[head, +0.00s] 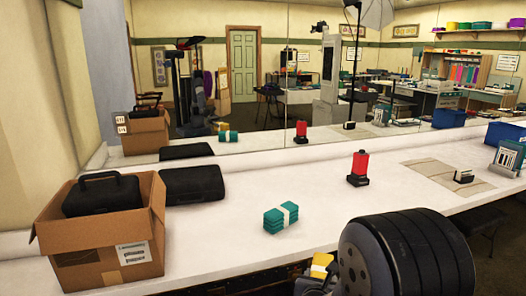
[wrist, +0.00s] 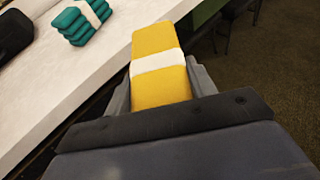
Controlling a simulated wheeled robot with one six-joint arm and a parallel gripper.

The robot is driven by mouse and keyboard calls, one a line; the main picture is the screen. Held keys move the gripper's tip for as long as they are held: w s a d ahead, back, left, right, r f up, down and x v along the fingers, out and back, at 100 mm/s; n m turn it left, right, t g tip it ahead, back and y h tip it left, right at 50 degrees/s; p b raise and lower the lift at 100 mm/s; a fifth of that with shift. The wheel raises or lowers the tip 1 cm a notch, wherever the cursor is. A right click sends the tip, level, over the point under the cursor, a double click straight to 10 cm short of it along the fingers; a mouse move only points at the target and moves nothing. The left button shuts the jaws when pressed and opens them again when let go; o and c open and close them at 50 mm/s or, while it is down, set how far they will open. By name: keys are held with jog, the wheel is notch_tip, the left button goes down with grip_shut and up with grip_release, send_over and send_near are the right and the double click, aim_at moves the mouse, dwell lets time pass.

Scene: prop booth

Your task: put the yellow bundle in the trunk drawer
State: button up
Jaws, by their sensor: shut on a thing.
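The yellow bundle (wrist: 158,92) has a white band around it. It sits between the fingers of my gripper (wrist: 160,90) in the wrist view, and the gripper is shut on it. In the head view a small part of the yellow bundle (head: 320,268) shows below the front edge of the counter, beside my arm, which hides much of the gripper. In the wrist view the bundle is near the counter's edge, over the side where the floor shows. I cannot make out the trunk drawer in either view.
A teal bundle (head: 281,217) lies on the white counter (head: 220,230). A cardboard box (head: 105,245) with a black case (head: 101,194) stands at left, another black case (head: 193,184) beside it. A red lantern-like object (head: 360,168) stands farther back. A mirror (head: 240,80) lines the wall.

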notch_tip(320, 180, up, 12)
jog(key=p, duration=1)
jog(key=shift+f, duration=0.25)
jog(key=shift+s+a, duration=0.1)
